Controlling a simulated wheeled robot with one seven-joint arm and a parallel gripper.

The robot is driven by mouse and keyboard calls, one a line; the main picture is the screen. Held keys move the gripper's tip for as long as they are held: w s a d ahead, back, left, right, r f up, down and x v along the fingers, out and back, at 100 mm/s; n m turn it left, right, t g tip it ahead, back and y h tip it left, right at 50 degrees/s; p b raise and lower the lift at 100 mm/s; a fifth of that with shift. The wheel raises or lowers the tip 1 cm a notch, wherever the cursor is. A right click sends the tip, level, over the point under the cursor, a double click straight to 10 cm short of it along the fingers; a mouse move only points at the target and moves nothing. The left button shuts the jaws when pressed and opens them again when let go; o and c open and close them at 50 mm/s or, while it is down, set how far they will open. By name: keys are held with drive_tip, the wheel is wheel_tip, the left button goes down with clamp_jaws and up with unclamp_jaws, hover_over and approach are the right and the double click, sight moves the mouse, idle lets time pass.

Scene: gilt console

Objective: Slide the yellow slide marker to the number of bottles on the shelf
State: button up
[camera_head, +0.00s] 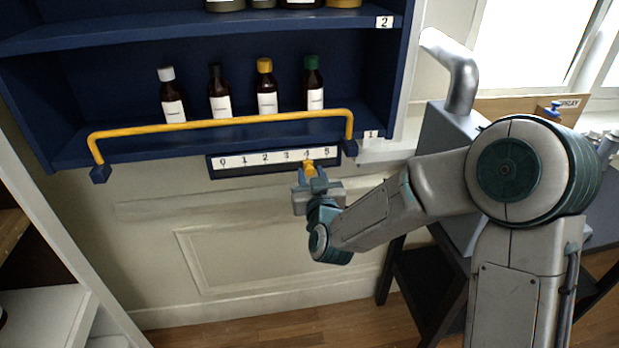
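The yellow slide marker (309,165) is at the number scale (232,160) below the lower shelf, by the 4. The scale is a white strip numbered from 0 to 5 on a dark plate. My gripper (312,177) is right at the marker, with its blue fingers close to the marker's lower part. I cannot tell whether they grip it. Several brown bottles stand in a row on the lower shelf (240,140), labelled 1. Their caps are white (166,74), black (214,71), yellow (264,65) and green (311,62).
A yellow rail (220,123) runs across the lower shelf's front, above the scale. The upper shelf (200,29), labelled 2, holds more bottles cut off by the frame. A grey machine (450,130) stands to the right. The wall panel below the scale is clear.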

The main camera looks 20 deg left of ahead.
drive_tip(key=shift+o, duration=0.5)
drive_tip(key=shift+a, duration=0.1)
drive_tip(key=shift+s, duration=0.2)
drive_tip(key=b+v, duration=1)
drive_tip(key=v, duration=0.3)
drive_tip(key=shift+s, duration=0.15)
drive_tip(key=shift+d, duration=0.25)
